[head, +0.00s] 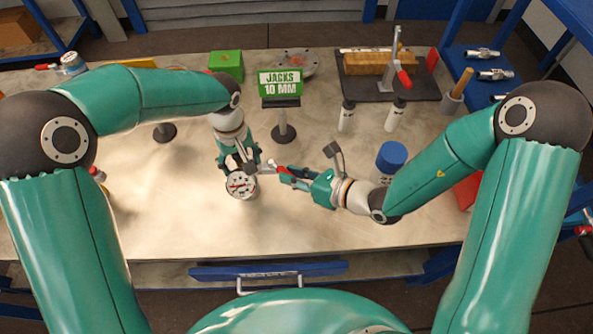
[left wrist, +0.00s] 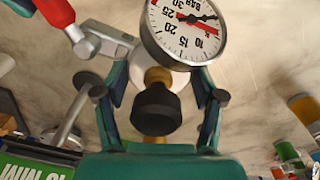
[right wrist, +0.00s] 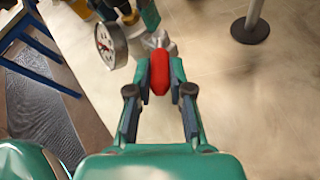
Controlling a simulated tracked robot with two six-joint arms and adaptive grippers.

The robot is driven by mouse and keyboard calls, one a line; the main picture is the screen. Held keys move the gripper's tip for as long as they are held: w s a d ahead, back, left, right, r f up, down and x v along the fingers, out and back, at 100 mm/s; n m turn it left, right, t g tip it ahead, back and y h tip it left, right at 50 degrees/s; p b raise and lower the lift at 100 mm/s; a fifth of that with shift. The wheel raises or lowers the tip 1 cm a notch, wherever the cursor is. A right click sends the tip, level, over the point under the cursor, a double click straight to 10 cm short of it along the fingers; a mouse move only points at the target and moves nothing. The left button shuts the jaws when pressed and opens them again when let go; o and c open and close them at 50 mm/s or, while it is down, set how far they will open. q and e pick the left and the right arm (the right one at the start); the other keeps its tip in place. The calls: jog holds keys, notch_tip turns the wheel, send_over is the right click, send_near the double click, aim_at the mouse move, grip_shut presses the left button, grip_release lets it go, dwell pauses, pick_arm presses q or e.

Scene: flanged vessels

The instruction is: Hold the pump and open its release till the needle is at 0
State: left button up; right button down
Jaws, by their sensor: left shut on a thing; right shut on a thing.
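The pump stands on the bench under my left gripper (head: 243,163), its round white gauge (head: 241,186) facing up. In the left wrist view the gauge (left wrist: 186,28) shows a dark needle and red markings; I cannot read the exact value. A black knob on a brass stem (left wrist: 156,108) sits between my left fingers, which are shut on the pump body. My right gripper (head: 287,173) is shut on the red handle (right wrist: 160,73) of the pump's release, a silver lever (left wrist: 105,42). The gauge also shows at the upper left in the right wrist view (right wrist: 111,44). Most of the pump body is hidden.
A blue-capped container (head: 391,157) is close to my right wrist. White bottles (head: 394,116) stand farther back. The bench front (head: 300,230) is clear.

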jog(key=shift+s+a, duration=0.15)
dwell(0.4)
jog(key=c, duration=1)
grip_release()
jog(key=shift+t, duration=0.3)
jog(key=shift+c, duration=0.2)
notch_tip(320, 180, up, 10)
jog(key=shift+s, duration=0.15)
